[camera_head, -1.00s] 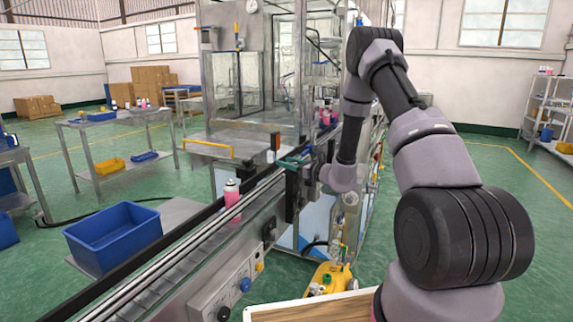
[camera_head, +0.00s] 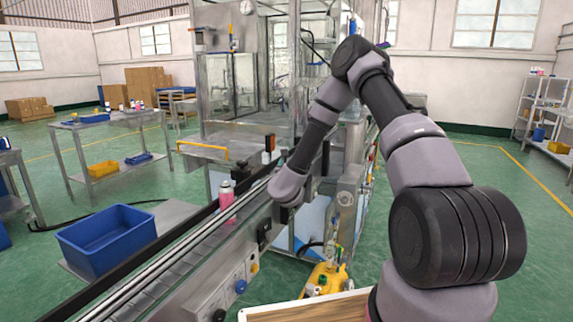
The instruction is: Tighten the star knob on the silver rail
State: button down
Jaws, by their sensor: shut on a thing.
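The silver rail (camera_head: 183,245) runs along the conveyor from the lower left toward the machine. A pink can with a white cap (camera_head: 227,203) stands upright at the rail's far part. My arm reaches down to the conveyor, and its rounded wrist ends beside the rail, right of the can. I cannot make out the star knob for certain; a dark fitting (camera_head: 264,232) sits on the conveyor's side just below the wrist.
A blue bin (camera_head: 107,243) stands left of the conveyor. The glass-walled machine (camera_head: 235,85) rises behind my wrist. A yellow device (camera_head: 328,279) is on the floor at right. Green floor is open at right.

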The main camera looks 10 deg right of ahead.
jog(key=shift+s+d+m+g+h, duration=0.15)
jog(key=shift+m+g+h, duration=0.45)
jog(key=shift+m+h, duration=0.8)
jog(key=shift+d+h, duration=0.1)
jog(key=shift+h, duration=0.4)
jog(key=shift+r, duration=0.1)
jog(key=shift+c, duration=1.5)
grip_release()
jog(key=v, duration=1)
jog(key=shift+s, duration=0.3)
